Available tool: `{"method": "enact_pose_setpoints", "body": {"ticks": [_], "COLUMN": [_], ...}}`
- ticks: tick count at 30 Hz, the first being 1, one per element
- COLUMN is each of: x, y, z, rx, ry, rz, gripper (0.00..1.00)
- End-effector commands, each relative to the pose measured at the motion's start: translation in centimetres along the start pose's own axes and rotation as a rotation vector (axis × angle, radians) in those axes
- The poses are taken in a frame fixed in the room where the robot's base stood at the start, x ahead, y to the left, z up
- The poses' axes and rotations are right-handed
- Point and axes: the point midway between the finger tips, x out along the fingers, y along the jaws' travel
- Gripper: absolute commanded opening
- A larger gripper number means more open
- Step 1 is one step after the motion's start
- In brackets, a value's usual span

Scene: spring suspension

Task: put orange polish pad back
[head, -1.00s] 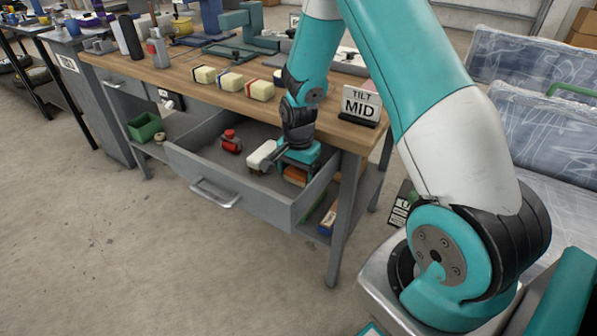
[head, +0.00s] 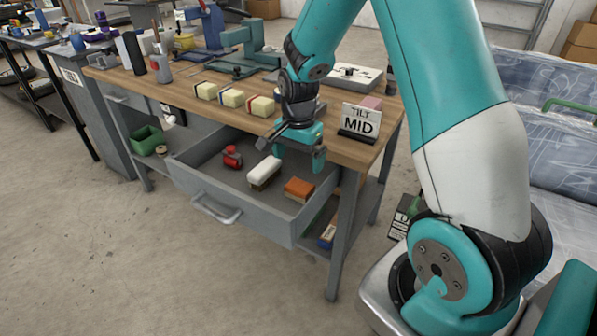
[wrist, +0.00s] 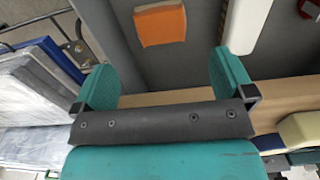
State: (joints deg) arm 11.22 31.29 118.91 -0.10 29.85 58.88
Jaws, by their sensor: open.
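The orange polish pad (head: 298,188) lies in the open grey drawer (head: 222,192), near its right end. It also shows in the wrist view (wrist: 160,24), ahead of the jaws and apart from them. My gripper (head: 298,165) is open and empty, raised above the back part of the drawer by the bench edge. In the wrist view its two teal fingers (wrist: 165,80) are spread wide with nothing between them. A white-topped brush or block (head: 264,172) lies left of the orange pad, and a red item (head: 232,157) lies farther left in the drawer.
Several cream blocks (head: 233,97) stand in a row on the wooden bench top (head: 350,152). A "TILT MID" sign (head: 359,121) stands at the bench's right end, close to my arm. A green bin (head: 147,140) sits on the lower shelf at left.

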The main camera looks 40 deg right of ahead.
Motion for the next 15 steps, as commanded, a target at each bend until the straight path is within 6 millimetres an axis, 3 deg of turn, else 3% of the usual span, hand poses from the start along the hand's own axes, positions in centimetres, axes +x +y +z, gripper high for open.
{"method": "enact_pose_setpoints", "body": {"ticks": [5,8,11,15], "x": [-2.1,-3.9,-7.2,-12.2], "y": [-0.1,-0.2,0.0,2.9], "z": [0.2,2.3,7.2,16.4], "rx": [-0.01,-0.118,-0.384,-0.911], "ry": [0.0,-0.015,-0.044,-0.091], "rz": [-0.004,-0.026,-0.083,-0.193], "gripper": [1.0,1.0,1.0,1.0]}}
